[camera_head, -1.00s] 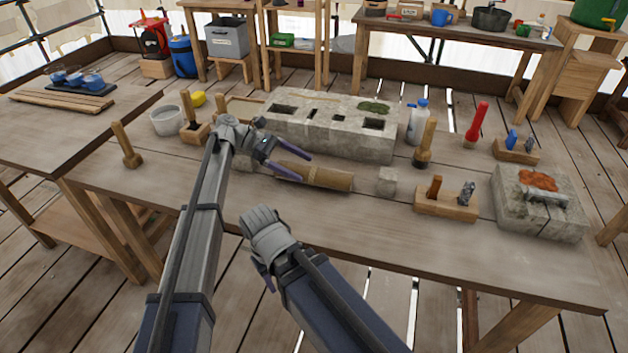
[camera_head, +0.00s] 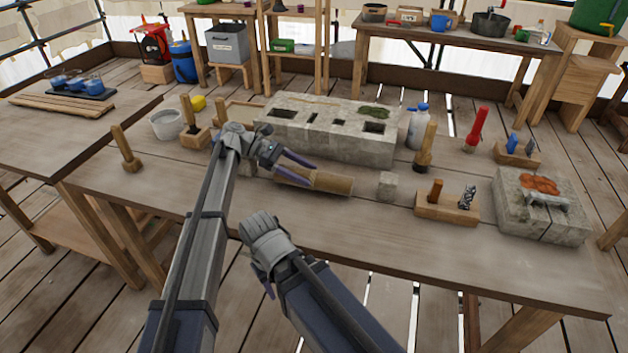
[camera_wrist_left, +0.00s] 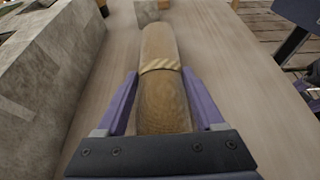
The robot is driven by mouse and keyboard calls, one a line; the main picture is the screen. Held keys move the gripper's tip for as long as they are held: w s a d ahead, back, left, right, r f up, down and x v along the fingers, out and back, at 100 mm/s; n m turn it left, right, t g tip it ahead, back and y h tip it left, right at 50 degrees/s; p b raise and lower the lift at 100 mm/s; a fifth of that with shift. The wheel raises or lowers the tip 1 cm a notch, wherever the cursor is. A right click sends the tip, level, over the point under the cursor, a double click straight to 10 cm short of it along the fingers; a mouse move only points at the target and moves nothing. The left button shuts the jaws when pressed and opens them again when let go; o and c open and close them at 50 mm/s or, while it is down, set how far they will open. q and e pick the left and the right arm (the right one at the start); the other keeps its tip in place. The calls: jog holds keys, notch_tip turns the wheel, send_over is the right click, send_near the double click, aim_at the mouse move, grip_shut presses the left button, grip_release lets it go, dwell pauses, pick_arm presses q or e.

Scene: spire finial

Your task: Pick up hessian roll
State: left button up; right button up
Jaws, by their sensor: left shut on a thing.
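The hessian roll (camera_head: 332,182) is a tan cylinder lying along the bench in front of the stone block. In the left wrist view the roll (camera_wrist_left: 160,80), with a paler rope-like band around it, runs away from me between two purple fingers. My left gripper (camera_head: 311,174) is shut on its near end, one finger along each side. The roll looks at bench height; I cannot tell whether it touches the top. My right gripper (camera_head: 268,289) is low in front of the bench, mostly hidden by its own arm, apart from the roll.
The long stone block (camera_head: 345,147) with square holes stands just behind the roll. A small stone cube (camera_head: 388,186) is close to its right end. A wooden holder with tools (camera_head: 447,207) and another stone block (camera_head: 545,220) stand further right. The front bench strip is clear.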

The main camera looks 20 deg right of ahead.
aim_at(304, 171)
pick_arm(q)
grip_shut()
jog(key=shift+r, duration=0.1)
notch_tip(304, 171, up, 10)
jog(key=p, duration=1)
